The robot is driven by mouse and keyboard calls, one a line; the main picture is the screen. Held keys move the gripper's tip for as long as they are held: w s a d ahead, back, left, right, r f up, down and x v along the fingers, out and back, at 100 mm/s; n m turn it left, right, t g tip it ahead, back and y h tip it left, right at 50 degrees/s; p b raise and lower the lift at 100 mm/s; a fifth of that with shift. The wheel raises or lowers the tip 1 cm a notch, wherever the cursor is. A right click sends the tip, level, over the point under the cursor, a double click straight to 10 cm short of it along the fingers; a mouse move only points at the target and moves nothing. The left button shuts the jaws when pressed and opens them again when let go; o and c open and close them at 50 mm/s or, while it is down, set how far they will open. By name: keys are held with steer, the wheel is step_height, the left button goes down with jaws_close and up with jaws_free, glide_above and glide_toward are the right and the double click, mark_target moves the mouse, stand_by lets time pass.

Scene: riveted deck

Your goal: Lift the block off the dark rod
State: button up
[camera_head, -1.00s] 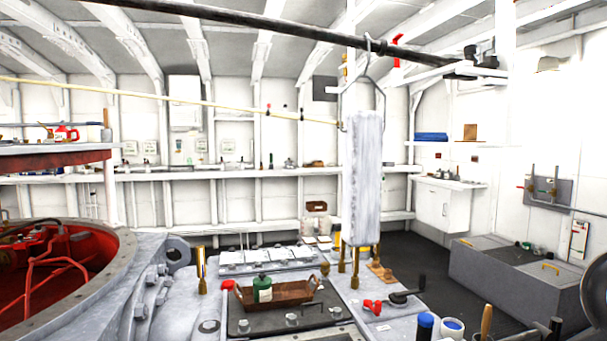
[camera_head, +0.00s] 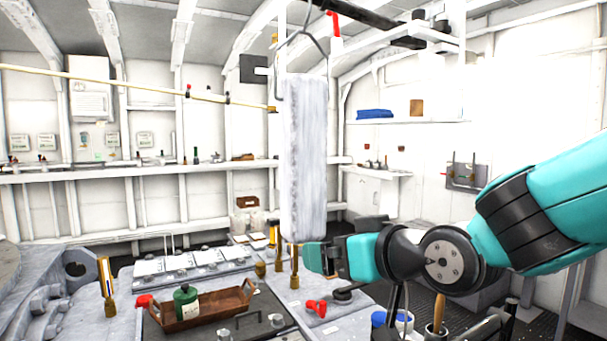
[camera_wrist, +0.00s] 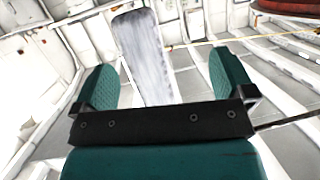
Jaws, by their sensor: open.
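The block (camera_head: 305,160) is a tall, pale grey-white slab. It hangs upright by a bent wire hook (camera_head: 283,52) from the dark rod (camera_head: 362,14), which crosses the top of the head view; where hook and rod meet is out of frame. My gripper (camera_head: 315,257) is at the block's lower end, reaching in from the right. In the wrist view my gripper (camera_wrist: 161,65) is open, with teal fingers apart. The block (camera_wrist: 147,58) shows between and beyond them, with visible gaps on both sides. I cannot tell whether anything touches it.
A wooden tray (camera_head: 216,312) with a green bottle (camera_head: 186,305) stands on the machinery below left. A brass post (camera_head: 106,288) rises left of it. A red-handled item (camera_head: 316,308) lies below my gripper. A pale yellow pole (camera_head: 150,84) runs left of the block.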

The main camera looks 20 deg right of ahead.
steer(key=w+d+r+t+h, duration=0.1)
steer(key=w+d+r+t, duration=0.1)
steer(key=d+r+t, duration=0.15)
steer(key=p, duration=1.1)
glide_toward(313, 201)
steer(key=w, duration=0.1)
steer(key=shift+m, duration=0.4)
steer(key=p+x, duration=0.5)
steer(key=x, duration=0.1)
steer(key=shift+w+a, duration=0.25)
steer(key=shift+w, duration=0.1)
steer(key=shift+w+a+f, duration=0.1)
steer(key=shift+w+f, duration=0.1)
steer(key=shift+w, duration=0.2)
steer(key=shift+w+a+r+p, duration=0.15)
steer(key=shift+w+p, duration=0.3)
steer(key=shift+p, duration=0.55)
steer(key=p+x, duration=0.2)
steer(key=p, duration=0.1)
steer(key=p+x, duration=0.1)
steer(key=p, duration=0.1)
steer(key=shift+w+r, duration=0.25)
steer(key=shift+r, duration=0.05)
steer(key=shift+w+a+f+p, duration=0.1)
steer(key=shift+w+f+p, duration=0.2)
steer(key=shift+w+p, duration=0.1)
